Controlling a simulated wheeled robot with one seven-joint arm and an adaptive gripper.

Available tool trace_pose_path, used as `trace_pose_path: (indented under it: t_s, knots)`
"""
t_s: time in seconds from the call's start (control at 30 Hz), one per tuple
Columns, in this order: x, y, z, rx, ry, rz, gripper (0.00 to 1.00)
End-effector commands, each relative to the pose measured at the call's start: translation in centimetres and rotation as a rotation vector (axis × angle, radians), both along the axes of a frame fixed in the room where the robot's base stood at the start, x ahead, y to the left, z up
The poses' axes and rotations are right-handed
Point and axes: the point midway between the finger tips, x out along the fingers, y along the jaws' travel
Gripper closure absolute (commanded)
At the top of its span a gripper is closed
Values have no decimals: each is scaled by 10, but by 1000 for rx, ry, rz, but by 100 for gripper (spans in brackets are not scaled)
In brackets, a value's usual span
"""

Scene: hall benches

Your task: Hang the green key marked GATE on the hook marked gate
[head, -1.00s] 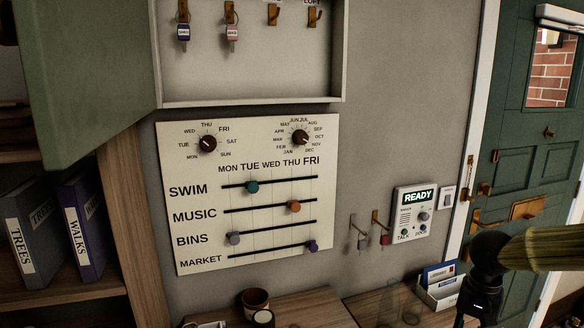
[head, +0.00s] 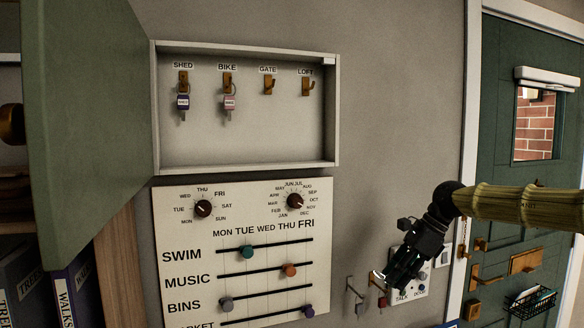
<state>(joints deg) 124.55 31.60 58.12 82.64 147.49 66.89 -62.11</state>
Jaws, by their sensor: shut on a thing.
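The hook marked GATE (head: 268,86) is a bare brass hook in the open wall key cabinet, third from the left. My gripper (head: 384,278) is at the lower right, pointing down-left in front of the wall unit. It is well below and right of the GATE hook. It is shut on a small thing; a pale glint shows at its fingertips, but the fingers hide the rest. I cannot make out the green key or its GATE marking in this view.
A blue-tagged key (head: 183,103) hangs under SHED and a pink-tagged key (head: 229,103) under BIKE. The LOFT hook (head: 306,87) is bare. The green cabinet door (head: 90,90) stands open at left. A slider board (head: 240,255) is below. Two lower wall hooks (head: 353,287) are beside my gripper.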

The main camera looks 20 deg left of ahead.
Motion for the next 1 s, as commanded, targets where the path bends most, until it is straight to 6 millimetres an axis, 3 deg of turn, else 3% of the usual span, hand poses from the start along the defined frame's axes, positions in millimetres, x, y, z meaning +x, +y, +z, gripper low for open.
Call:
trace_pose_path:
  t_s: [0.1, 0.5, 1.0]
  knots:
    - [6, 17, 37, 91, 0, -163, 100]
    - [12, 71, 138, 358, -78, -596, 100]
    - [-3, 127, 240, 601, -220, -842, 100]
